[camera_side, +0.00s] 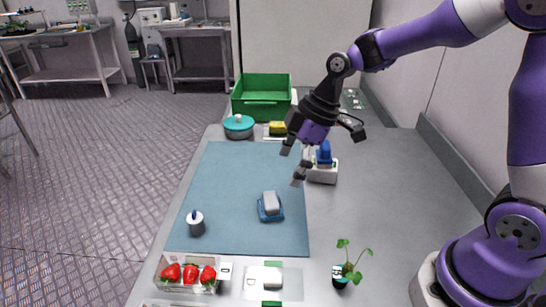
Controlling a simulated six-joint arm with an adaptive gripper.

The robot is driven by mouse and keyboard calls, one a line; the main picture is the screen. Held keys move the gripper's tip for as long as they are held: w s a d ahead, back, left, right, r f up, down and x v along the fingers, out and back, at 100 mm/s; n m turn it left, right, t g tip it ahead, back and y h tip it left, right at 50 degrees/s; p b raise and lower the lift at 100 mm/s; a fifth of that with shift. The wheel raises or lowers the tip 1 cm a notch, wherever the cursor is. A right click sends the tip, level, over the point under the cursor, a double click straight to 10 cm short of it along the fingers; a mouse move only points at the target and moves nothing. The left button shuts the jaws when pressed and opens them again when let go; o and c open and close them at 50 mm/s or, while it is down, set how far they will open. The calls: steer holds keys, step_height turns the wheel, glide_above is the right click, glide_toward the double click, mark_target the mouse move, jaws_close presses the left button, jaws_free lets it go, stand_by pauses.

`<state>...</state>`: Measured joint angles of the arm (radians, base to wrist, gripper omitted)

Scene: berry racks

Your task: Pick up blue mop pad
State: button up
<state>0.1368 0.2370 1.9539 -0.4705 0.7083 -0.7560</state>
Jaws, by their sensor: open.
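A small blue pad (278,215) lies on the blue-grey mat (235,180), with a pale grey block (270,200) on top of it. It looks like the blue mop pad, but it is too small in view to be sure. My gripper (291,167) is open and empty, in the air above and slightly right of the pad, apart from it. Its fingers point down and to the left. Another blue item (324,154) sits on a white base (323,175) behind and right of the pad, close to my gripper in the picture.
A green crate (261,108), a teal-lidded pot (238,131) and a yellow item (277,128) stand at the back. A dark cylinder (195,228) stands on the mat. Strawberries in a clear tray (187,288) and a seedling (348,268) are in front. The table's right side is clear.

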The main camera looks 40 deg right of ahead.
mark_target(271, 199)
steer(key=x, duration=0.9)
steer(key=shift+w+f, duration=0.15)
steer(key=shift+f, duration=0.15)
steer(key=c, duration=0.9)
